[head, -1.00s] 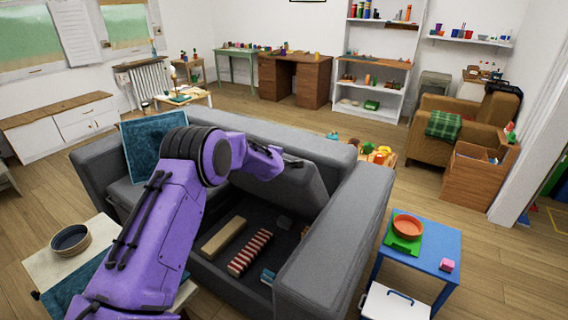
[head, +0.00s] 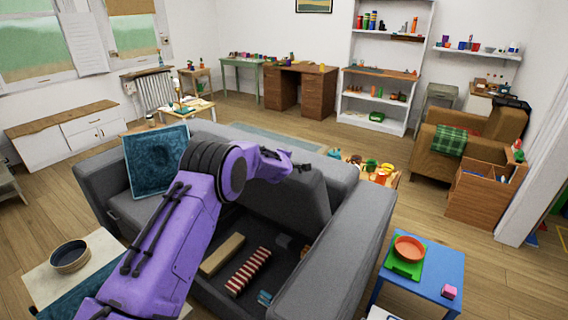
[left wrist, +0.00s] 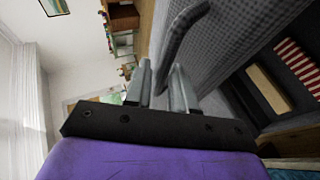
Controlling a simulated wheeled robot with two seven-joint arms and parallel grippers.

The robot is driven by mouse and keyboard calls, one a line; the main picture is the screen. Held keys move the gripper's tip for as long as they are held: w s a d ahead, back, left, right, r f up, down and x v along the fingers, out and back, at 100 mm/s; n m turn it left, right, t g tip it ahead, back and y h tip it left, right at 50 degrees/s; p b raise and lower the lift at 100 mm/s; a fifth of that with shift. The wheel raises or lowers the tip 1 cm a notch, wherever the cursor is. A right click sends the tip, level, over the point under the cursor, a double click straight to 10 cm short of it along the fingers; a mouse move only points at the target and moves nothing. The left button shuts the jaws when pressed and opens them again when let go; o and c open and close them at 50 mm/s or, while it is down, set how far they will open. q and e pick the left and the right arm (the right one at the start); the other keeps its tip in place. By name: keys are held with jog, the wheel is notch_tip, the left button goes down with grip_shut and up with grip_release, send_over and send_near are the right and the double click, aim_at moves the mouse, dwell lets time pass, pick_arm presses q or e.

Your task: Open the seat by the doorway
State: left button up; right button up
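The grey sofa's seat lid (head: 290,192) is tilted up, showing a dark storage space under it. In the left wrist view the lid's grey face (left wrist: 225,45) fills the upper right, with a dark curved handle (left wrist: 187,32). My left gripper (head: 299,166) is at the lid's upper edge. In the left wrist view its two fingers (left wrist: 162,85) stand a little apart, with the handle's end running between them. The exact contact is hard to see. My right gripper is in no view.
In the storage space lie a tan block (head: 222,254), a red-and-white striped block (head: 248,271) and small items. The sofa's right arm (head: 335,262) borders it. A blue side table (head: 437,262) with an orange bowl (head: 409,248) stands at right. A teal cushion (head: 155,160) leans on the sofa.

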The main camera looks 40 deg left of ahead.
pick_arm(q)
jog(key=shift+o, duration=0.6)
jog(key=shift+s, duration=0.1)
jog(key=shift+d, duration=0.1)
jog(key=shift+s+d, duration=0.1)
jog(key=shift+s, duration=0.05)
jog(key=b+v, duration=0.3)
jog(key=v, duration=0.7)
jog(key=shift+r, duration=0.2)
